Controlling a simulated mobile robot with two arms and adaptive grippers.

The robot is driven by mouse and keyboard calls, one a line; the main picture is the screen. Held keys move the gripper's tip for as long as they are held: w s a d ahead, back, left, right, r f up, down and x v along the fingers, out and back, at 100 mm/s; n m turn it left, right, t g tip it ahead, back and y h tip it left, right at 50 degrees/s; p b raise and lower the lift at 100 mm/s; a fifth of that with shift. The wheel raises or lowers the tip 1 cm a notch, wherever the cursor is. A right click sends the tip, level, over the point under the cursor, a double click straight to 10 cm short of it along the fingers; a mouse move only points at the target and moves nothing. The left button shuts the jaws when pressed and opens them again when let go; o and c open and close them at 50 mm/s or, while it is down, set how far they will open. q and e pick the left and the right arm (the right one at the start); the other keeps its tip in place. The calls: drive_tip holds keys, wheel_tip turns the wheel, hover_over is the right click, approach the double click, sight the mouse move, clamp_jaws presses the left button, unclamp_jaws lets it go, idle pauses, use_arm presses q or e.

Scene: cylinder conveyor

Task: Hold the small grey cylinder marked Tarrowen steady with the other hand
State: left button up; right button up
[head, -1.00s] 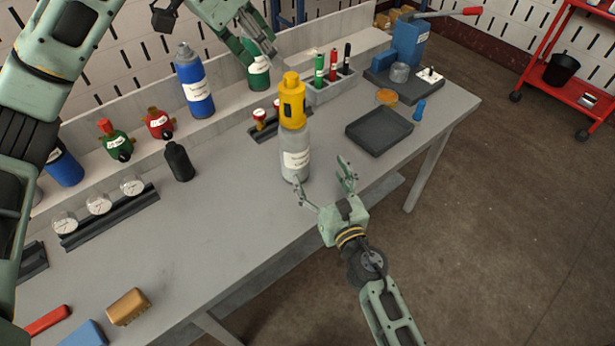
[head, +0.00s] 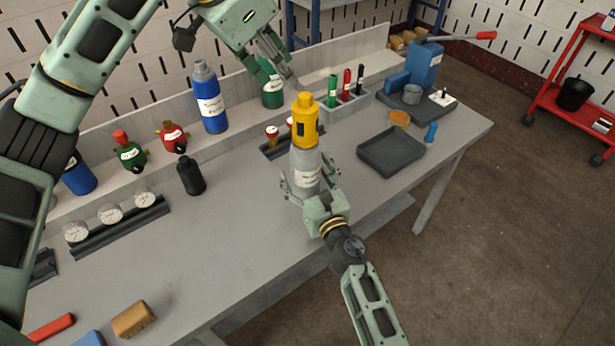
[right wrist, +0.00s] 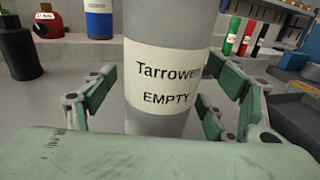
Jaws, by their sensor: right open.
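The small grey cylinder (head: 306,168) stands upright on the bench with a yellow cap (head: 305,122) on top. In the right wrist view the grey cylinder (right wrist: 165,40) fills the middle, and its white label reads "Tarrowen" and "EMPTY". My right gripper (head: 309,186) is open, its fingers on either side of the cylinder's lower body; gaps show in the wrist view, so it is not closed on it. My left gripper (head: 284,66) is above and behind the yellow cap, in front of a green cylinder; whether its fingers are apart is unclear.
A blue cylinder (head: 211,105) stands on the back ledge. A black bottle (head: 190,176) and a gauge rack (head: 121,226) are to the left. A dark tray (head: 391,150) lies to the right. Red-topped parts (head: 272,132) sit close behind the grey cylinder.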

sight(305, 125)
drive_tip(key=shift+c, duration=0.7)
